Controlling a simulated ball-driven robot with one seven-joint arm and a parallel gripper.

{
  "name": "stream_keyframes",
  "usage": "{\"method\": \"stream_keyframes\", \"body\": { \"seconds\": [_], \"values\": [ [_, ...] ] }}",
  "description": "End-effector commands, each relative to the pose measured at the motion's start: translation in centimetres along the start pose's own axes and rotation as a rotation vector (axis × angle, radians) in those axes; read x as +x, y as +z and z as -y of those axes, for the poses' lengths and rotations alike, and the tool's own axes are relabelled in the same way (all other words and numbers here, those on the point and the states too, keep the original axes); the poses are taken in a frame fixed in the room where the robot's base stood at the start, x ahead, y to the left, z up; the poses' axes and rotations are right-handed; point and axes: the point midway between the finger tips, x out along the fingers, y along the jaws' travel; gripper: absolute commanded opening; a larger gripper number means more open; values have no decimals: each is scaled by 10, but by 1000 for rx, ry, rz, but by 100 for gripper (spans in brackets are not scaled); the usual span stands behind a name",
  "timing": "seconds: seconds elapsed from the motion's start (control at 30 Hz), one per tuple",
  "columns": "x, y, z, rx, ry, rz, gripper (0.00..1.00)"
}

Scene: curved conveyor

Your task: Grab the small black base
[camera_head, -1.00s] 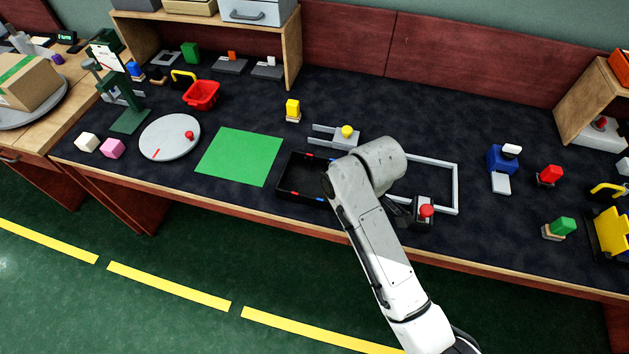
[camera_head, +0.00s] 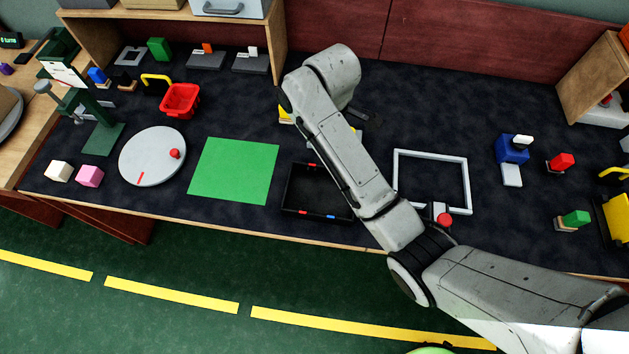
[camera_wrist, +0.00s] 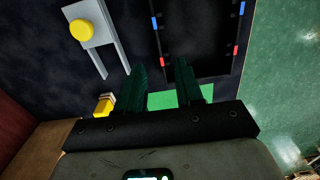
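I cannot tell for sure which thing is the small black base. A small black piece (camera_head: 125,80) with a tan part stands at the back left in the head view, beside a blue block (camera_head: 97,75). A red block (camera_head: 562,161) at the right sits on a small dark base (camera_head: 556,170). My gripper (camera_wrist: 161,75) is open in the wrist view, its two dark green fingers apart with nothing between them. In the head view my arm mostly hides it. It is over the middle of the table, far from both dark pieces.
A black tray (camera_head: 287,202), a green mat (camera_head: 235,170) and a grey turntable (camera_head: 152,165) lie left of my arm. A grey frame (camera_head: 432,154) lies right. The wrist view shows a yellow knob (camera_wrist: 82,30) on a grey fixture and a yellow block (camera_wrist: 103,105).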

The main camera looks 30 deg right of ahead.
Motion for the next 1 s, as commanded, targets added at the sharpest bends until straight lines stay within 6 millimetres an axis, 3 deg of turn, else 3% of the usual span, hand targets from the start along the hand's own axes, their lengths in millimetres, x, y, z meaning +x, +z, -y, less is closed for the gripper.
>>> {"method": "stream_keyframes", "body": {
  "seconds": [0.2,0.47,0.73,1.0],
  "values": [
    [34,1,1,2,-4,4,36],
    [54,0,0,1,-2,2,36],
    [91,-2,-2,1,-3,3,36],
    [103,-2,-2,1,0,0,36]
  ]
}}
